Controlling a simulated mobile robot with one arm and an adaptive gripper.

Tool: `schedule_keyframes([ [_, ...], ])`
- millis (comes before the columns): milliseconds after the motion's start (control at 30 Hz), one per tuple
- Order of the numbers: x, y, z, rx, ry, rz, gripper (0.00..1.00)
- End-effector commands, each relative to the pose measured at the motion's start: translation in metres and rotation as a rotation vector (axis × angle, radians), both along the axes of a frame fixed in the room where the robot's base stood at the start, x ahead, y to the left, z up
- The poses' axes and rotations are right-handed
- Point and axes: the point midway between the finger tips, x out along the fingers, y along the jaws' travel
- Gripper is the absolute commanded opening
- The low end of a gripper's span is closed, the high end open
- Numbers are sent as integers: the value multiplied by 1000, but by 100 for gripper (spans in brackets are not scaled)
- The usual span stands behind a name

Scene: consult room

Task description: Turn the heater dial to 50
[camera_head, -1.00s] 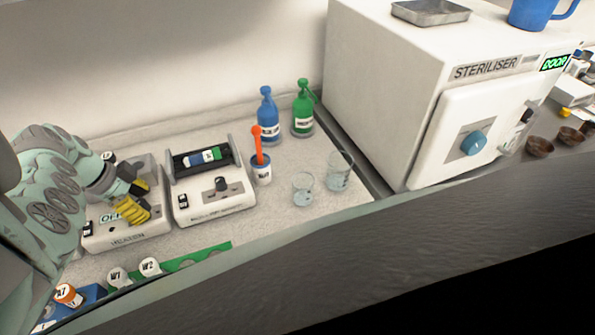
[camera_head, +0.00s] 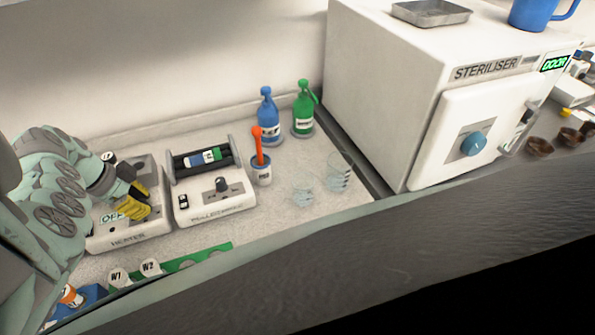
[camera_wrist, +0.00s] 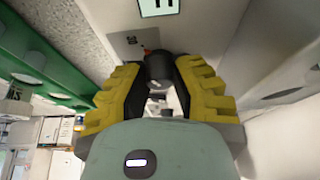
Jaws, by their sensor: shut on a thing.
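The heater (camera_head: 128,232) is a pale box at the left of the bench in the head view, with its name on the front and a small display (camera_head: 112,217) that seems to read OFF. My gripper (camera_head: 138,203) reaches down over its top from the left, with yellow fingertips. In the wrist view my gripper (camera_wrist: 160,85) is shut on the dark heater dial (camera_wrist: 158,66), one yellow finger on each side. A small red mark shows at the dial's far edge, beside a grey plate (camera_wrist: 128,44) with partly legible markings. In the head view the fingers hide the dial.
A roller mixer (camera_head: 215,205) stands just right of the heater. Beyond it are an orange-handled tool in a cup (camera_head: 261,174), blue (camera_head: 268,118) and green (camera_head: 303,112) bottles, glass beakers (camera_head: 339,174) and the steriliser (camera_head: 400,90). A green rack (camera_head: 205,256) lies in front.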

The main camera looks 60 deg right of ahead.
Motion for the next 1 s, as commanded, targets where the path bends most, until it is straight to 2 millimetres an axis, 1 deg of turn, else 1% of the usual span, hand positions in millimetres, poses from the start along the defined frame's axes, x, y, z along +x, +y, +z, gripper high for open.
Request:
schedule_keyframes([
  [267, -1, -2, -2, 0, -6, 176, 0],
  [567, -3, -3, -4, 1, -1, 456, 0],
  [1000, -2, -3, -3, -1, -4, 872, 0],
])
